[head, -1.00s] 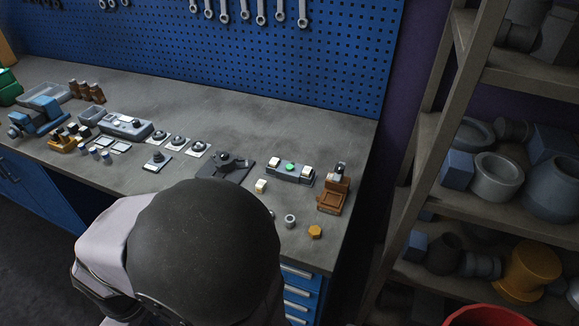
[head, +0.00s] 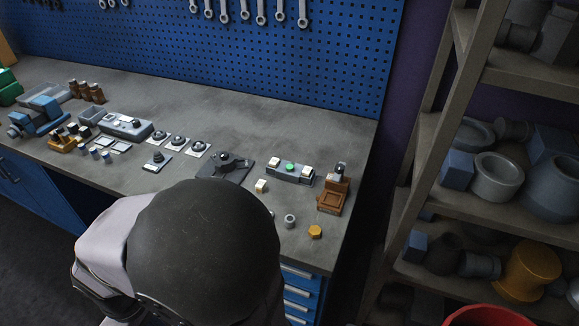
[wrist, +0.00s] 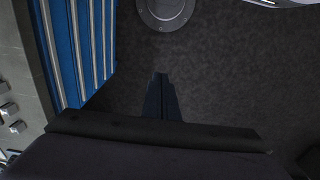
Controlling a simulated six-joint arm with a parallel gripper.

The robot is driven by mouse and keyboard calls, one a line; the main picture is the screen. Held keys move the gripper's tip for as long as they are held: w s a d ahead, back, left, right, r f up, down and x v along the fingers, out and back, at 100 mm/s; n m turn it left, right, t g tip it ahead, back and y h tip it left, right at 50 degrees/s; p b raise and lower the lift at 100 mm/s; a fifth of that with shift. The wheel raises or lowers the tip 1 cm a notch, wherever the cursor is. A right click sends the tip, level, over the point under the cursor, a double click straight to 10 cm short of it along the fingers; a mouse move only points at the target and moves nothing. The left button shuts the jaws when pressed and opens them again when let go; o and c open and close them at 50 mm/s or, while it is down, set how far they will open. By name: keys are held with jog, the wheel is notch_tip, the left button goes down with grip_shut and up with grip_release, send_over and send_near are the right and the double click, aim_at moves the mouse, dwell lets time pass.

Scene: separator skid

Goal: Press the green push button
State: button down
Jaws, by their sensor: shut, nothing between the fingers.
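The green push button (head: 290,167) sits in the middle of a grey box (head: 289,175) on the right part of the workbench, between two cream-coloured square pieces. My gripper (wrist: 160,77) shows in the wrist view, its dark fingers together and empty over the dark floor. In the head view my own arm fills the lower middle and my fingers do not show. My gripper is apart from the button, and I cannot make out the button in the wrist view.
A brown fixture (head: 333,196) stands right of the box, with a dark round-knobbed device (head: 226,166) to its left. A cream cube (head: 261,186), a grey ring (head: 290,221) and a yellow hex piece (head: 315,232) lie in front. The bench behind (head: 290,125) is clear.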

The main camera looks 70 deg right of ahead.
jog(key=shift+w+d, duration=0.1)
jog(key=w+d+r+m+h, duration=0.1)
jog(key=w+d+m, duration=0.1)
jog(key=w+d, duration=0.35)
jog(key=w+d+r+m+h, duration=0.1)
jog(key=w+d+m, duration=0.15)
jog(key=d, duration=0.65)
notch_tip(320, 180, up, 5)
jog(key=m+g+h+b, duration=0.1)
jog(key=m+g+h, duration=0.2)
jog(key=m+h, duration=0.45)
send_over(290, 167)
jog(key=shift+w+a+f+m+y, duration=0.15)
jog(key=shift+w+a+m+y, duration=0.15)
jog(key=shift+a+y, duration=0.1)
jog(key=shift+f, duration=0.1)
notch_tip(290, 167, down, 8)
jog(key=b, duration=0.4)
jog(key=shift+r, duration=0.25)
jog(key=shift+f+b, duration=0.55)
jog(key=shift+b, duration=0.45)
